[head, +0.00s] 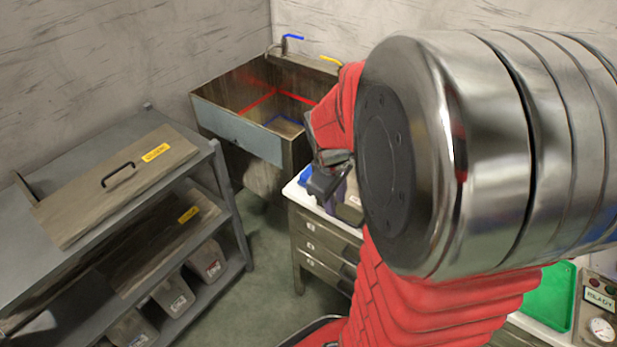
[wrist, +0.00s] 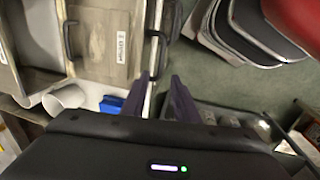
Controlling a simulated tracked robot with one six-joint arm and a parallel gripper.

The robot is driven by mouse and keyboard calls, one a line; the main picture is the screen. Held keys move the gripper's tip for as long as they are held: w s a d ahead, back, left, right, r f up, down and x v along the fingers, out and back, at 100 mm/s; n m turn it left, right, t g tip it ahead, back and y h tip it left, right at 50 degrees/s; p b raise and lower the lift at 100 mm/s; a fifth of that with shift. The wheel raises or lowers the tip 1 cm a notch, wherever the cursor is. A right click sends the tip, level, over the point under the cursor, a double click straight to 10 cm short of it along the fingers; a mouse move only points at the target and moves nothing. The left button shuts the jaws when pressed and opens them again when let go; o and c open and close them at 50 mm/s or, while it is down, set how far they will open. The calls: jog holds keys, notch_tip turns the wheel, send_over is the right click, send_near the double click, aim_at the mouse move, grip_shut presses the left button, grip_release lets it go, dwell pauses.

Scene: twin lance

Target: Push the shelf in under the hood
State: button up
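No hood shows in either view, and I cannot tell for sure which part is the shelf. My gripper (head: 328,180) is partly hidden behind my arm in the head view, over the left end of a white-topped drawer cabinet (head: 318,241). In the wrist view, my gripper (wrist: 162,97) has two dark purple fingers with a gap between them, and nothing is clearly held. A narrow pale edge (wrist: 152,65) runs toward this gap. I cannot tell whether the fingers touch it. Drawer fronts (wrist: 100,45) with dark handles lie beside it.
A grey rack (head: 228,205) stands left, with a handled panel (head: 118,183) on top and labelled bins (head: 173,296) below. A metal sink (head: 240,128) is behind. A green tray (head: 549,296) and gauge panel (head: 600,310) are right. The floor (head: 265,285) between rack and cabinet is clear.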

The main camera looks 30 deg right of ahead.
aim_at(337, 209)
jog(key=f, duration=0.3)
jog(key=d+f, duration=0.1)
jog(key=f, duration=0.1)
jog(key=shift+w, duration=0.15)
jog(key=shift+c, duration=0.4)
grip_shut()
jog(key=shift+r, duration=0.1)
dwell(0.8)
jog(key=shift+d, duration=0.1)
jog(key=shift+w, duration=0.1)
